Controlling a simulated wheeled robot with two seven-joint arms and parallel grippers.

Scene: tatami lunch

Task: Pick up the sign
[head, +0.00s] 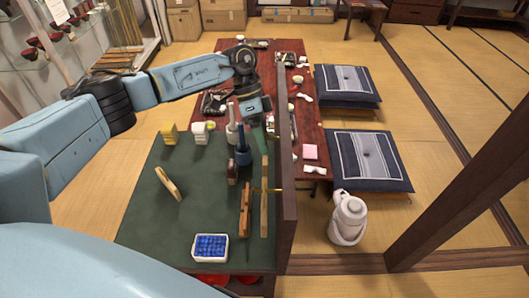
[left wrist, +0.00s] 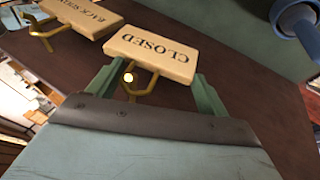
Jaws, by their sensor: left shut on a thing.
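The wooden sign lettered CLOSED (left wrist: 152,54) shows upside down in the left wrist view. My left gripper (left wrist: 154,92) has a green finger at each side of it and is shut on it. A brass hook (left wrist: 131,84) shows just below the sign, between the fingers; I cannot tell whether they touch. A second wooden sign, partly cut off and lettered BACK SOON (left wrist: 88,14), is beside it on another brass hook. In the head view my left gripper (head: 258,128) is at the desk's right edge, by the dark upright panel (head: 287,190). My right gripper is out of view.
The green desk top (head: 150,225) holds a blue-and-white tray (head: 210,248), dark blue bottle (head: 243,150), wooden piece (head: 168,184), yellow block (head: 169,134) and white block (head: 201,134). A low red table (head: 309,130) and cushions (head: 368,160) lie beyond the panel.

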